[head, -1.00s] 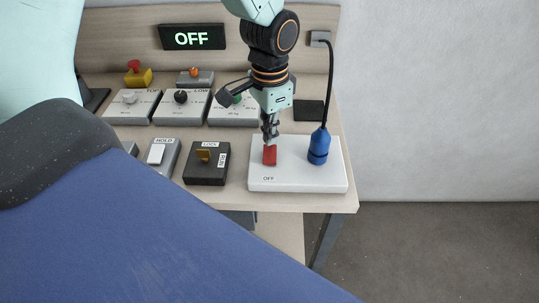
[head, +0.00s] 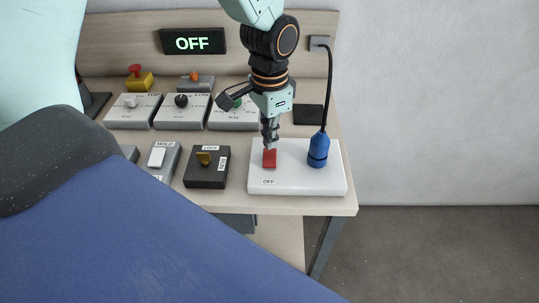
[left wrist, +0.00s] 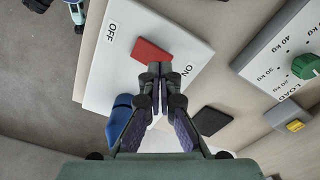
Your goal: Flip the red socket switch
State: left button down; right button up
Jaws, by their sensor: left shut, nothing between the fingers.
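The red socket switch (head: 269,159) sits on the white socket board (head: 300,180) at the right of the bench, beside a blue plug (head: 318,148). My left gripper (head: 269,142) is shut and empty, fingertips down at the far end of the switch. In the left wrist view the red switch (left wrist: 151,50) lies just beyond the shut fingertips (left wrist: 160,72), between the OFF and ON labels. The fingertips are close to the switch on its ON side; I cannot tell if they touch it. My right gripper is not in view.
A display (head: 192,41) reads OFF at the back. A black key-switch box (head: 207,180), a white rocker switch (head: 157,157) and several knob panels stand left of the board. A black cable rises from the plug. A dark pad (head: 308,114) lies behind the board.

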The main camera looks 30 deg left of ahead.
aim_at(270, 151)
pick_arm(q)
jog(key=shift+w+f, duration=0.1)
jog(key=shift+w, duration=0.05)
jog(key=shift+f, duration=0.1)
dwell(0.3)
jog(key=shift+f, duration=0.25)
jog(key=shift+f, duration=0.15)
jog(key=shift+f+b, duration=0.45)
jog(key=shift+f, duration=0.1)
dwell(0.5)
jog(key=shift+r, duration=0.1)
notch_tip(270, 151, up, 7)
jog(key=p, duration=0.8)
dwell(0.6)
